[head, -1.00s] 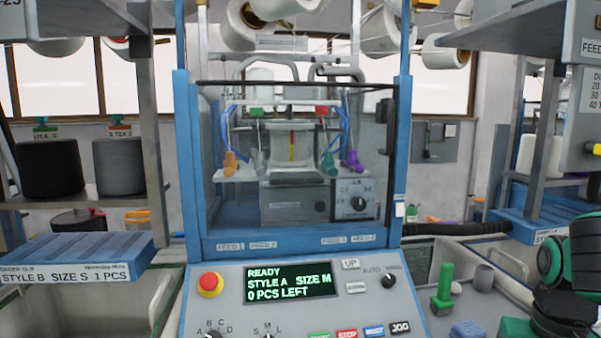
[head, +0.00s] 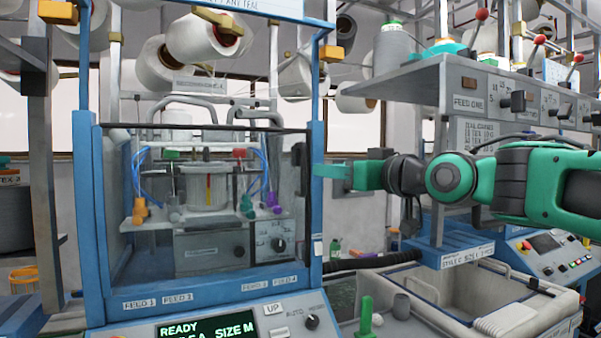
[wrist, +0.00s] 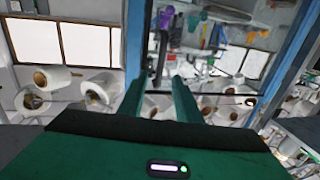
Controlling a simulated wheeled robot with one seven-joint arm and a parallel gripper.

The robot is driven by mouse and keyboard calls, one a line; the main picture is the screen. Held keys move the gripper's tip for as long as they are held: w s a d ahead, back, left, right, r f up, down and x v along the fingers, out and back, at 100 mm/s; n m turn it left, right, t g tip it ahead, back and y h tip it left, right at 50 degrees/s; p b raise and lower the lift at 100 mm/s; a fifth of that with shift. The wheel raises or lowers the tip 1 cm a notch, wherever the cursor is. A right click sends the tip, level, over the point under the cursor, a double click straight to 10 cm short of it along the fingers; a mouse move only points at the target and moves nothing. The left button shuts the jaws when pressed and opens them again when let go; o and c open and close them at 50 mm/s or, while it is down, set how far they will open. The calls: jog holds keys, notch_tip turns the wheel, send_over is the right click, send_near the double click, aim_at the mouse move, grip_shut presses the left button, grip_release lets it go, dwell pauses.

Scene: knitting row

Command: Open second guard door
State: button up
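A clear guard door (head: 118,245) in a blue frame closes the front of the knitting machine and looks shut. Its black upright handle (head: 299,168) is at the right side of the pane, by the blue post. My green gripper (head: 322,171) comes in from the right at handle height, its tips at the right post. In the wrist view my gripper's two fingers (wrist: 160,88) are apart, with nothing between them. A dark handle (wrist: 162,58) shows just beyond the fingertips. I cannot tell whether the fingers touch it.
The control panel (head: 215,325) below the door reads READY. A grey shelf (head: 420,88) stands above and behind my arm. A grey bin (head: 440,290) is at lower right, with a second machine's panel (head: 550,255) beyond it. Yarn cones (head: 205,38) hang above.

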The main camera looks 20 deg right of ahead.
aim_at(306, 168)
jog(key=w, duration=0.3)
jog(key=w+a, duration=0.1)
jog(key=w, duration=0.3)
jog(key=w+a, duration=0.1)
jog(key=w, duration=0.2)
jog(key=shift+w, duration=0.25)
jog(key=shift+c, duration=0.3)
grip_shut()
